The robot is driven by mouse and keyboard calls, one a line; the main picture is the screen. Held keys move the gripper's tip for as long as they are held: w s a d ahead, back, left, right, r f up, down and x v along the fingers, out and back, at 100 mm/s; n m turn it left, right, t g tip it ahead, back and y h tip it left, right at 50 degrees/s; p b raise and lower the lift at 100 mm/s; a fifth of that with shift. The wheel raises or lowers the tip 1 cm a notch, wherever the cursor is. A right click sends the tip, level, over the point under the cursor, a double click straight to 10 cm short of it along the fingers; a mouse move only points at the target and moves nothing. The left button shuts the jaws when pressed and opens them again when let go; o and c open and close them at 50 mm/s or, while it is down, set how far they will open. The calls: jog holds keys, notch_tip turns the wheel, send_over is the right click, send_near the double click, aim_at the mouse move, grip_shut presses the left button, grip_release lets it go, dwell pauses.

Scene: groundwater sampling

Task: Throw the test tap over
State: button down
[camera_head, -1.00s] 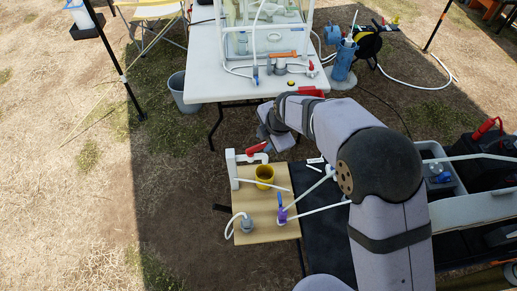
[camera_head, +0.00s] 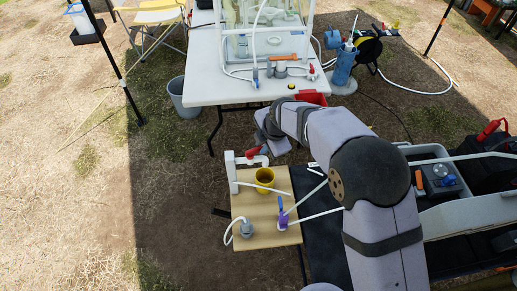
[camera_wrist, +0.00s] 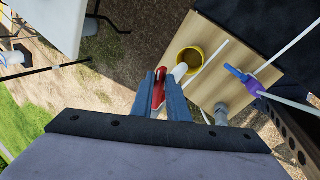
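The tap with a red lever (camera_head: 253,152) sits on a white pipe stand (camera_head: 231,170) at the far left edge of a wooden board. My gripper (camera_wrist: 160,78) is at this lever. In the wrist view the red lever (camera_wrist: 158,90) lies between the two blue-grey fingers and fills the narrow gap between them. The tap's white spout (camera_wrist: 179,72) points toward the yellow cup (camera_wrist: 190,60). In the head view my wrist covers the fingertips in part. A second valve, purple with a blue handle (camera_head: 282,211), stands at the board's right edge.
The yellow cup (camera_head: 265,177) stands close beside the tap on the wooden board (camera_head: 262,228). A grey fitting (camera_head: 246,230) with a white hose is at the near left. A white table (camera_head: 215,88) stands behind. A grey crate (camera_head: 470,203) is at the right.

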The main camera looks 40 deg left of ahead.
jog(key=shift+w+a+f+n+b, duration=0.15)
jog(key=shift+f+n+b, duration=0.2)
jog(key=shift+b, duration=0.5)
jog(key=shift+w+a+n+g+b, duration=0.1)
jog(key=shift+a+n+g+b, duration=0.15)
jog(key=shift+n+g+b, duration=0.5)
jog(key=shift+w+a+r+n+b, duration=0.1)
jog(key=shift+a+n+b, duration=0.2)
jog(key=shift+n+b, duration=0.65)
jog(key=shift+a+r+n+g, duration=0.25)
jog(key=shift+n+g, duration=0.1)
jog(key=shift+n, duration=0.4)
jog(key=n+p, duration=0.1)
jog(key=n, duration=0.1)
jog(key=a+n+g+p, duration=0.1)
jog(key=p, duration=0.1)
jog(key=a+n+g+p, duration=0.1)
jog(key=n+p, duration=0.1)
jog(key=shift+n, duration=0.3)
jog(key=shift+f+n+h+p, duration=0.1)
jog(key=shift+n+h+p, duration=0.25)
jog(key=shift+p, duration=0.3)
